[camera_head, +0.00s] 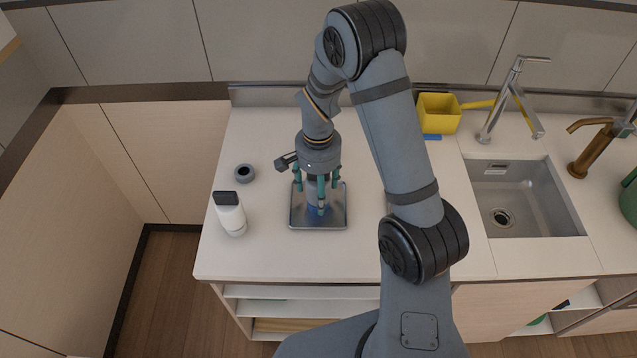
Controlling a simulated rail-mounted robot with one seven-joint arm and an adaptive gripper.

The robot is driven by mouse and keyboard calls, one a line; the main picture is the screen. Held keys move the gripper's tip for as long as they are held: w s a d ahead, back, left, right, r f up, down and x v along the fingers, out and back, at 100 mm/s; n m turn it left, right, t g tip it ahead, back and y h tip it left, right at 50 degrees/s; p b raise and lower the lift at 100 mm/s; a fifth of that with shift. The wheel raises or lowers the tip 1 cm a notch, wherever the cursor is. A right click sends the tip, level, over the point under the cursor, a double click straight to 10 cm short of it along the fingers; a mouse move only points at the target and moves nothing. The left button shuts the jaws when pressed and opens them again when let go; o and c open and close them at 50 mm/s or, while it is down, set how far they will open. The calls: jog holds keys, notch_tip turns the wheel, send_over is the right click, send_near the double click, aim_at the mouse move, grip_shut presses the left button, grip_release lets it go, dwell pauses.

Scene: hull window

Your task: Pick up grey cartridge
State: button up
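My gripper (318,194) points down over a metal tray (335,222) on the white counter, with its teal fingers spread apart. A bluish cylinder (313,208) shows below and between the fingers, partly hidden by them; I cannot tell whether they touch it. A small dark grey round piece with a hollow top (244,173) sits on the counter to the left of the gripper. I cannot tell for sure which of these is the grey cartridge.
A white bottle with a dark cap (231,215) stands left of the tray. A yellow container (438,113) is at the back right. A sink (535,205) with a chrome faucet (500,100) and a brass faucet (590,150) lies further right. The counter's front left is clear.

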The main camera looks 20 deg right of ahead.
jog(key=shift+f, duration=0.9)
jog(key=c, duration=0.4)
jog(key=c, duration=1.2)
